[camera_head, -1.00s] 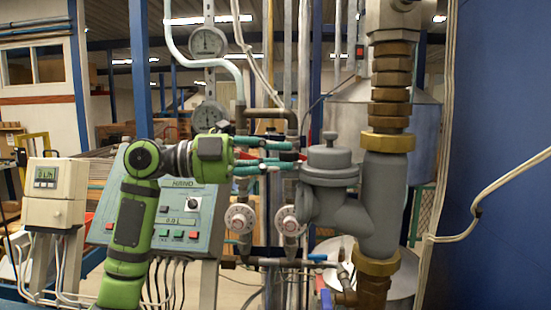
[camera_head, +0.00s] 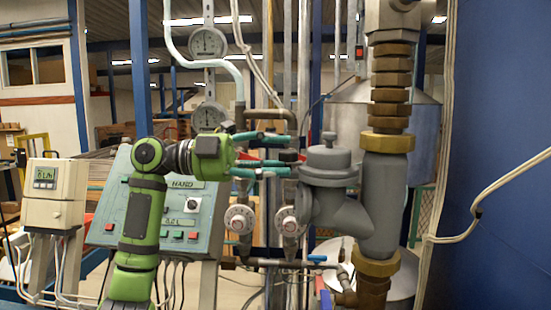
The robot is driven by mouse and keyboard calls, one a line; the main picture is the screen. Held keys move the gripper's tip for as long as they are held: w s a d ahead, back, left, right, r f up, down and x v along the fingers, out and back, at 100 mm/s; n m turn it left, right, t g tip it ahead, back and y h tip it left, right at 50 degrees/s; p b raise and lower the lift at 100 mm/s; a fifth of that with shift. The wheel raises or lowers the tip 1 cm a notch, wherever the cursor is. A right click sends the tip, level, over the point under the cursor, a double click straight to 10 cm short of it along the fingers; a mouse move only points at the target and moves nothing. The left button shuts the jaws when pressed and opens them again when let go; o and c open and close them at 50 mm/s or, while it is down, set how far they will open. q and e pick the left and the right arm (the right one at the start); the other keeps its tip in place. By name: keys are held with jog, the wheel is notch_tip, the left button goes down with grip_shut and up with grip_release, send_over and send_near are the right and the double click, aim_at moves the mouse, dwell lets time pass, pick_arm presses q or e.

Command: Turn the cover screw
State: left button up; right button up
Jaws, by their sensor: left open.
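A grey meter body (camera_head: 337,200) with a round flanged cover (camera_head: 328,157) is mounted on the thick pipe right of centre. A small knob (camera_head: 329,138) stands on top of the cover; I cannot tell whether it is the cover screw. My left gripper (camera_head: 289,155) reaches in from the left at the cover's height. Its teal fingers are spread apart, pointing right, with the tips just left of the cover in the picture. A small dark shape shows between the fingertips, and I cannot tell what it is. My right gripper is not in view.
A control panel (camera_head: 207,215) with buttons stands behind my left arm. Pressure gauges (camera_head: 208,43) hang above. A white display box (camera_head: 55,193) is at the left. A blue wall (camera_head: 505,160) closes the right side.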

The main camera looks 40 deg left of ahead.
pick_arm(q)
jog(key=v, duration=1.1)
jog(key=shift+s+a, duration=0.25)
jog(key=shift+a, duration=0.1)
